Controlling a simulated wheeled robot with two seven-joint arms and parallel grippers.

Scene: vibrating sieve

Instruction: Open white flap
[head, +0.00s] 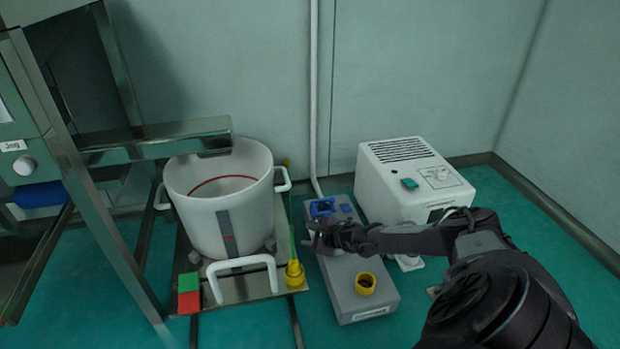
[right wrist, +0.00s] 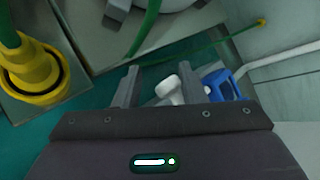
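My right gripper (head: 328,235) reaches in from the right over the grey box (head: 365,285). In the right wrist view its two fingers are apart (right wrist: 172,84). A small white piece with a rounded end (right wrist: 167,86) shows between them; it may be the white flap, but I cannot tell whether the fingers touch it. The blue socket (head: 322,208) on the grey box is just beyond the gripper, and shows beside the right-hand finger in the right wrist view (right wrist: 220,84). My gripper and arm hide part of the box top. My left gripper is not in view.
A yellow socket (head: 365,284) sits on the box's near end. A white pot (head: 228,205) on a metal plate stands left, with a yellow-ended green hose (head: 294,272) between. A white machine (head: 408,180) stands behind my right arm. Green floor is clear at the front.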

